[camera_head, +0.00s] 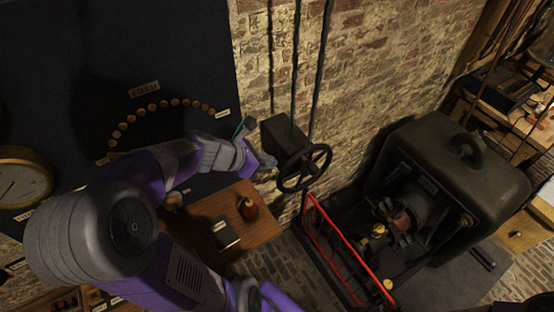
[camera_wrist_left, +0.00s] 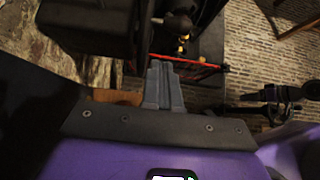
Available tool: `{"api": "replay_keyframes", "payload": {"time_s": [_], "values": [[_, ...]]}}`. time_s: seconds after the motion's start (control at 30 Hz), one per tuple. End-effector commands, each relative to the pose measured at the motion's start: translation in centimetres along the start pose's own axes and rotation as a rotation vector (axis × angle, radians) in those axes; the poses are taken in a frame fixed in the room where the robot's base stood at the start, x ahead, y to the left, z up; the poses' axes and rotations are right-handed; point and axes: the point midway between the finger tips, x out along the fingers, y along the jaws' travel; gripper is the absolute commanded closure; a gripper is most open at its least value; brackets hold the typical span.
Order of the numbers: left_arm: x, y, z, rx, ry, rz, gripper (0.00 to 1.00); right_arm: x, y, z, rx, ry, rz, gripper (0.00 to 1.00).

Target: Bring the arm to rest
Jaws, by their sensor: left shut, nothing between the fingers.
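My left arm comes in from the left in the head view, grey and purple. Its gripper (camera_head: 266,160) is up near the brick wall, just left of a black handwheel. In the left wrist view the gripper's two grey fingers (camera_wrist_left: 163,82) lie side by side, shut, with nothing between them. I cannot tell whether the gripper touches the handwheel's dark box. My right gripper is not in view.
The black handwheel (camera_head: 304,168) hangs from a dark box (camera_head: 283,135) on the wall. A red rail (camera_head: 345,245) fronts a large dark machine (camera_head: 455,160).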

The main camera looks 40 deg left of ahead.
Motion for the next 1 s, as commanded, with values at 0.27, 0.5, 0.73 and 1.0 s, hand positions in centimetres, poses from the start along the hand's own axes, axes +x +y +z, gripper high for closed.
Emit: {"api": "replay_keyframes", "payload": {"time_s": [0.27, 0.5, 0.73, 1.0], "values": [[-0.6, 0.0, 0.0, -0.001, 0.000, 0.000, 1.00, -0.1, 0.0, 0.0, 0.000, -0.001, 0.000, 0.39], [-0.6, 0.0, 0.0, -0.001, 0.000, 0.000, 1.00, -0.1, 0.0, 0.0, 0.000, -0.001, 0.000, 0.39], [-0.1, -0.1, -0.4, 0.009, 0.009, -0.005, 1.00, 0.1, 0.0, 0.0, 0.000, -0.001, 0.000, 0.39], [9.9, -2.5, -9.1, 0.362, 0.212, -0.153, 1.00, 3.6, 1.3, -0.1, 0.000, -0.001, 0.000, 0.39]]}}
